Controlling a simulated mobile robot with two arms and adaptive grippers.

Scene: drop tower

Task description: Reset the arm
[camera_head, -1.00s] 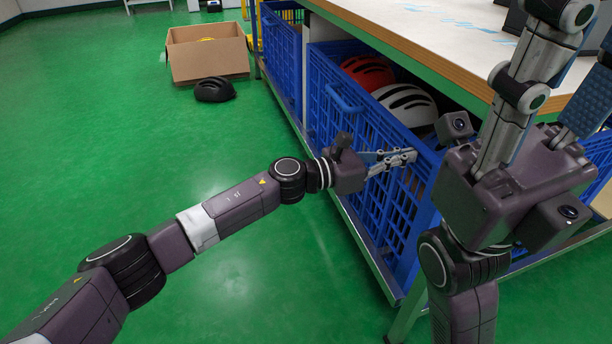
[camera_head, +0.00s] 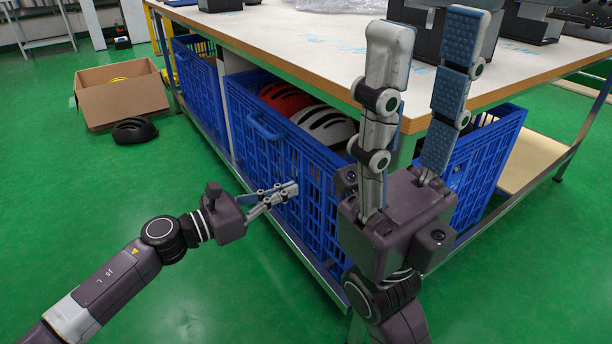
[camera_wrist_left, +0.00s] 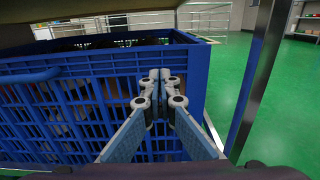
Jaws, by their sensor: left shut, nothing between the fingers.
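My left gripper (camera_head: 296,188) is shut and empty. It points at the slatted side of a blue crate (camera_head: 238,104) under the table. In the left wrist view its fingertips (camera_wrist_left: 160,76) meet in front of the crate's wall (camera_wrist_left: 100,66); I cannot tell whether they touch it. My right gripper (camera_head: 430,28) stands upright at the right, its two long fingers spread apart with nothing between them. It hides part of the table edge and the crate behind it.
The table (camera_head: 330,48) has dark equipment at its back. Red (camera_head: 285,98) and white (camera_head: 326,124) helmets lie in the crate. A cardboard box (camera_head: 122,100) and a black helmet (camera_head: 134,130) are on the green floor. A metal post (camera_wrist_left: 258,75) stands right of the crate.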

